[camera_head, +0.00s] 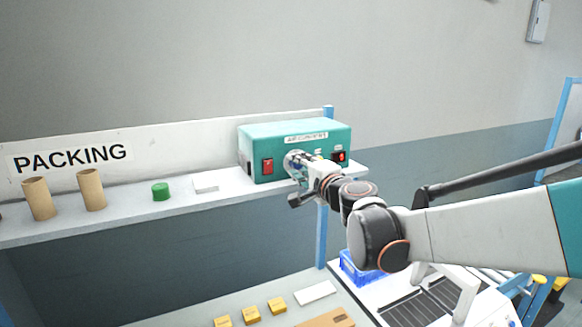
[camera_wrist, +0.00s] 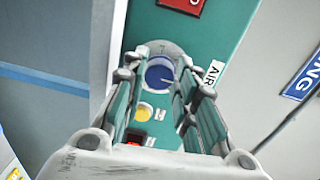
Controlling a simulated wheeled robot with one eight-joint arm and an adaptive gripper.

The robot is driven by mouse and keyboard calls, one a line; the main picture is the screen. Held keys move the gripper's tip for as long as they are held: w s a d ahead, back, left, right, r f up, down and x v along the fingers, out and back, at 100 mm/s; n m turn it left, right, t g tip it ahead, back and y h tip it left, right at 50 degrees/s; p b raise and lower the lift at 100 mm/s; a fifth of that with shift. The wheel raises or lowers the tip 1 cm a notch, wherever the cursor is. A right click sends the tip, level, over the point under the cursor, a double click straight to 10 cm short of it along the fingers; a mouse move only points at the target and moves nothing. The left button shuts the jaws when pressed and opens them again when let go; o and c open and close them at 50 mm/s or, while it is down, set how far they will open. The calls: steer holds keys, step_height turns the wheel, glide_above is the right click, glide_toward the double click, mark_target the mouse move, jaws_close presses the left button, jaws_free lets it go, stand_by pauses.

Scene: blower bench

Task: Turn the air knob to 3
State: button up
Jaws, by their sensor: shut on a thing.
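The teal blower box (camera_head: 290,150) stands on the shelf, with its front panel facing me. The air knob (camera_wrist: 159,77) is round and blue, on a grey dial plate, next to an "AIR" label (camera_wrist: 213,73). My gripper (camera_wrist: 158,70) is shut on the knob, with one finger on each side of it. A thin pointer line on the knob points right and slightly down in the wrist view. The dial numbers are too small or covered to read surely. In the head view my gripper (camera_head: 303,163) reaches the panel and mostly hides the knob.
A red switch (camera_head: 267,166) is left of the dial; a yellow button (camera_wrist: 144,111) and another red switch (camera_head: 340,156) are on its other side. Cardboard tubes (camera_head: 92,190), a green cylinder (camera_head: 160,191) and a white block (camera_head: 206,186) stand on the shelf.

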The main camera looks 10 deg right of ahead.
stand_by(0.4)
steer(key=o, duration=1)
steer(key=shift+o, duration=0.2)
steer(key=shift+s, duration=0.1)
steer(key=v, duration=1.2)
steer(key=s+a+f+n+g+h+b, duration=0.2)
steer(key=s+f+n+g+b, duration=0.65)
steer(key=s+f, duration=1.05)
steer(key=s+d+f+n+g+h+b, duration=0.1)
steer(key=s+d+f+n+h+b, duration=0.1)
steer(key=s+d+f+n, duration=0.3)
step_height(320, 180, down, 4)
steer(key=shift+s+d+f+h+b, duration=0.1)
steer(key=shift+s+d+h+b, duration=0.2)
steer(key=shift+d+h, duration=0.55)
